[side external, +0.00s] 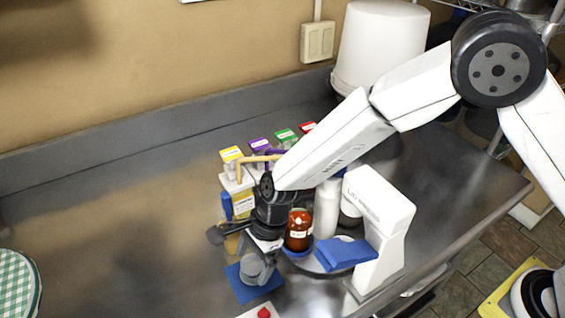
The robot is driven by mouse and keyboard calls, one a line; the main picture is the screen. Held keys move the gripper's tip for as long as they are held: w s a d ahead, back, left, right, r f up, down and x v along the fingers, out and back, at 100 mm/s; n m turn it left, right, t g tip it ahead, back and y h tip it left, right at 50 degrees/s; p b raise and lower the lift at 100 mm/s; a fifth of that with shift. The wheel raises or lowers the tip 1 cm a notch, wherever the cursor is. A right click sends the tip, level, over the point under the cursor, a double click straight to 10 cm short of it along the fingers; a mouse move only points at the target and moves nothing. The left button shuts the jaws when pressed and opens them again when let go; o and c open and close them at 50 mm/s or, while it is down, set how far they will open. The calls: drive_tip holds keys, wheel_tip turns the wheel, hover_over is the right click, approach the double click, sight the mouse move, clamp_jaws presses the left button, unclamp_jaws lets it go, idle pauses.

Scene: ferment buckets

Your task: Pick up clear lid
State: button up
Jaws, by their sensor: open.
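My gripper (236,252) hangs at the end of my arm, left of centre, low over the table, with its jaws open. A grey, rounded, see-through-looking piece (256,268) shows right at the jaws, above a blue square mat (262,293); it may be the clear lid, but it is too small and blurred to be sure. I cannot tell whether it touches a finger. My wrist and arm hide part of the area behind.
A white stand (378,215) is farther right. Several colour-topped boxes (232,155) stand behind. A white bucket (380,50) is at the back.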

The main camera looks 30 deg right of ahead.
sight(252, 263)
drive_tip(key=shift+a+f, duration=0.15)
drive_tip(key=shift+f, duration=0.25)
drive_tip(key=shift+c, duration=0.2)
drive_tip(key=c, duration=1.3)
drive_tip(key=shift+o, duration=0.2)
drive_tip(key=shift+r, duration=0.1)
drive_tip(key=shift+r, duration=4.95)
